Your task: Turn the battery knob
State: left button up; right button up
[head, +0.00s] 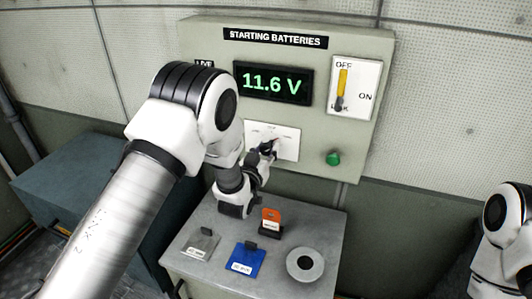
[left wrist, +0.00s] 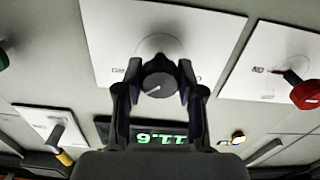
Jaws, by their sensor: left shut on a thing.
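The battery knob (left wrist: 160,84) is a dark round knob with a white pointer line, on a white plate (head: 287,141) below the voltage display of the starting batteries panel (head: 205,36). My left gripper (left wrist: 158,80) is shut on the knob, with one black finger on each side of it. In the head view the left gripper (head: 267,149) is at the plate and hides most of the knob. The plate's markings are too small to read surely. My right arm shows at the right edge of the head view, but its gripper is out of view.
The display (head: 273,84) reads 11.6 V. A yellow OFF/ON lever (head: 343,83) and a green button (head: 333,158) are to the right. A red knob (left wrist: 306,95) shows in the left wrist view. Tags and a grey ring (head: 305,276) lie on the metal table (head: 328,225).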

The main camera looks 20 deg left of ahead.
pick_arm(q)
jog(key=n+b, duration=0.2)
jog(key=n, duration=0.1)
jog(key=n+b, duration=0.2)
jog(key=shift+f, duration=0.25)
jog(key=n+b, duration=0.1)
jog(key=n, duration=0.1)
jog(key=shift+n, duration=0.3)
jog(key=shift+r+n+b, duration=0.1)
jog(key=shift+n+b, duration=0.65)
jog(key=shift+n, duration=0.45)
jog(key=o, duration=1.2)
jog(key=shift+c, duration=0.2)
jog(key=s, duration=1.2)
jog(key=shift+a, duration=0.2)
